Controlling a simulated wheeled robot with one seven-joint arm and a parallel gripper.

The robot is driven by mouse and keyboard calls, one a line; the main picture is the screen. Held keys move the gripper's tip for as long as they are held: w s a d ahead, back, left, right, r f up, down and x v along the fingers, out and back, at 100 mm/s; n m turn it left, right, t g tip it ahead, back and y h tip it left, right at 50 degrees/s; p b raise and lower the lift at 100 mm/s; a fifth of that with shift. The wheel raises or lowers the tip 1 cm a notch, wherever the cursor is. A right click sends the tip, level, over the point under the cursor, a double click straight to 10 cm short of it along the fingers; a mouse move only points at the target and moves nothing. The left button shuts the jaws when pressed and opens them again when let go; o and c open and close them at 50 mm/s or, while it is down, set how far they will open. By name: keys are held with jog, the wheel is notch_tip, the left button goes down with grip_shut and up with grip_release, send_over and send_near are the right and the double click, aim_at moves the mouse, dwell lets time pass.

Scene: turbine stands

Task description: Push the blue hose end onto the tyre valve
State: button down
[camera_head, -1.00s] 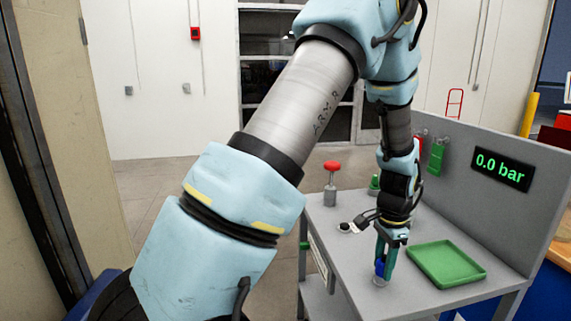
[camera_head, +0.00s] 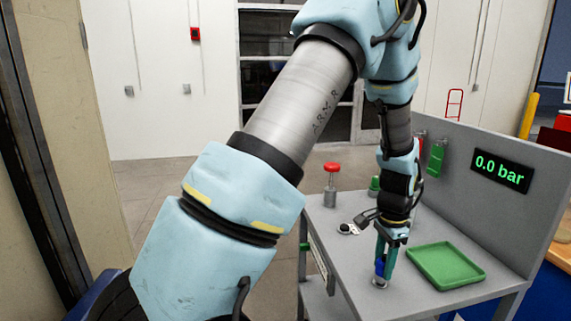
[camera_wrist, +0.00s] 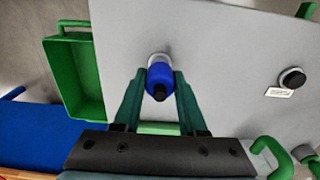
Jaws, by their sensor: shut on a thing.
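The blue hose end (camera_head: 379,268) stands upright at the front of the grey bench, between the teal fingers of my gripper (camera_head: 384,270). In the wrist view the blue hose end (camera_wrist: 160,76) has a dark tip facing the camera, and my gripper (camera_wrist: 160,86) is shut on it. A pale round metal fitting (camera_wrist: 158,57) shows at its far end, at the bench top; whether it is a holder or the tyre valve I cannot tell. A black round piece with a white label (camera_wrist: 292,78) sits apart on the bench, to the right in the wrist view.
A green tray (camera_head: 447,263) lies just right of my gripper on the bench (camera_head: 345,270). A red-topped post (camera_head: 331,180) stands at the back left edge. The back panel carries a display (camera_head: 501,171) reading 0.0 bar.

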aim_at(384, 261)
jog(key=shift+r, duration=0.45)
jog(key=shift+r+p, duration=1.25)
jog(key=shift+r, duration=0.15)
jog(key=shift+s+f, duration=0.1)
